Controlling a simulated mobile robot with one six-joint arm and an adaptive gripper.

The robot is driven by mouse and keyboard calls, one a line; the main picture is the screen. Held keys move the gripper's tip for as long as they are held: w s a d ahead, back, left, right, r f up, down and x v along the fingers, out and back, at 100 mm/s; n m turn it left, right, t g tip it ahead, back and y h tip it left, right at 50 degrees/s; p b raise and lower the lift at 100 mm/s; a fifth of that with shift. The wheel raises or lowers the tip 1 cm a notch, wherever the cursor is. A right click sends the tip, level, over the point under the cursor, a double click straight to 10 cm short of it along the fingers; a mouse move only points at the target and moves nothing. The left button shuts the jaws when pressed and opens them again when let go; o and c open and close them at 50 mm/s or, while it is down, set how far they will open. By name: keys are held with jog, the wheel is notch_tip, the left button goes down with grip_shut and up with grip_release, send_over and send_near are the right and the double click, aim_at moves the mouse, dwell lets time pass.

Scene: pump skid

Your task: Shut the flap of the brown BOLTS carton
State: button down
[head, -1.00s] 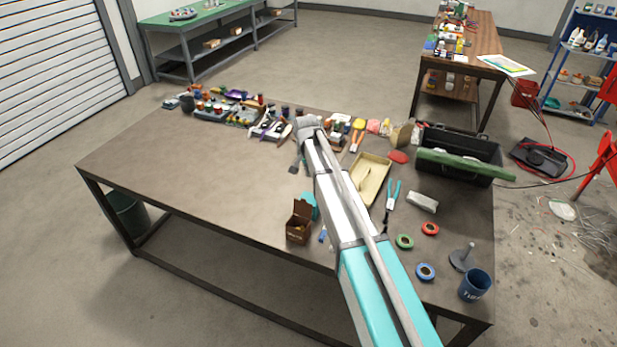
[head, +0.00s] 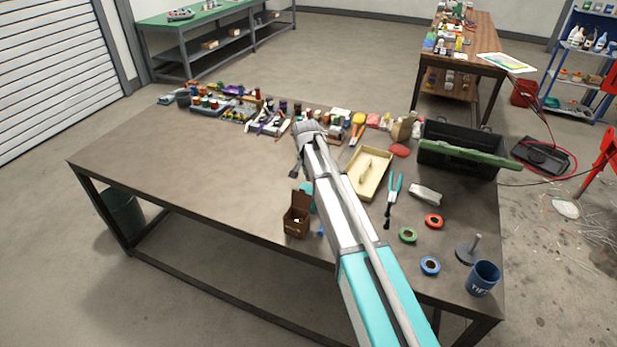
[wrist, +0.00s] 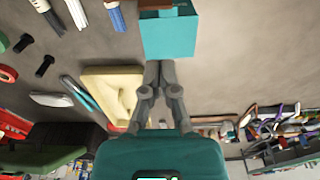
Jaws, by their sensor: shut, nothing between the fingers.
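The brown carton (head: 297,224) stands on the table's front part, left of my arm. Its flap (head: 301,201) stands up, so the carton is open, with something small and pale inside. A teal block (head: 308,190) is right behind it, partly hidden by my arm. My gripper (head: 294,173) hangs behind the carton, small and partly hidden in the head view. In the wrist view my gripper (wrist: 157,66) is shut and empty, its tips close to the teal block (wrist: 169,38); I cannot tell whether they touch. A brown strip (wrist: 165,6) of the carton shows beyond it.
A cream tray (head: 361,190), pliers (head: 394,195) and tape rolls (head: 408,235) lie right of my arm. A black toolbox (head: 455,150) and a blue cup (head: 482,279) stand farther right. Parts line the back edge. The table's left half is clear.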

aim_at(301, 199)
jog(key=shift+f+b, duration=1.05)
jog(key=shift+f, duration=0.3)
jog(key=shift+s+a+r+p, duration=0.25)
jog(key=shift+s, duration=0.35)
jog(key=shift+s+a+r+p, duration=0.2)
jog(key=shift+s+r, duration=0.05)
jog(key=shift+s, duration=0.3)
jog(key=shift+s+a+r+p, duration=0.25)
jog(key=shift+s, duration=0.35)
jog(key=shift+s+t, duration=0.3)
jog(key=shift+t, duration=0.1)
